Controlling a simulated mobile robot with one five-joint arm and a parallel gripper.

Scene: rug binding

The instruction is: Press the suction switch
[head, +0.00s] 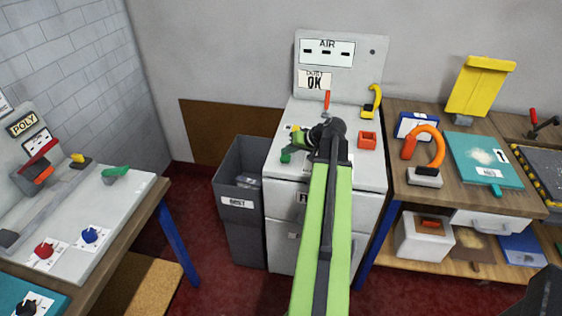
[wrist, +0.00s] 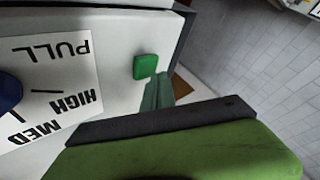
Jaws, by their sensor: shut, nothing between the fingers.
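A green square button (wrist: 146,66) stands on a pale panel in the wrist view, close to the panel's edge. I cannot read a label that names it the suction switch. My gripper's narrow green fingers (wrist: 158,92) are shut and empty, with their tips just below the button in that picture. I cannot tell whether they touch it. In the head view my arm reaches over the white AIR cabinet (head: 364,181), and a small green piece (head: 285,157) shows at its left front edge. My wrist hides part of the cabinet top.
A dial card (wrist: 45,85) reading PULL, HIGH, MED lies left of the button with a blue knob (wrist: 8,91). A yellow handle (head: 373,99) and a red block (head: 367,140) are on the cabinet's right. A grey bin (head: 238,165) stands left. Benches flank both sides.

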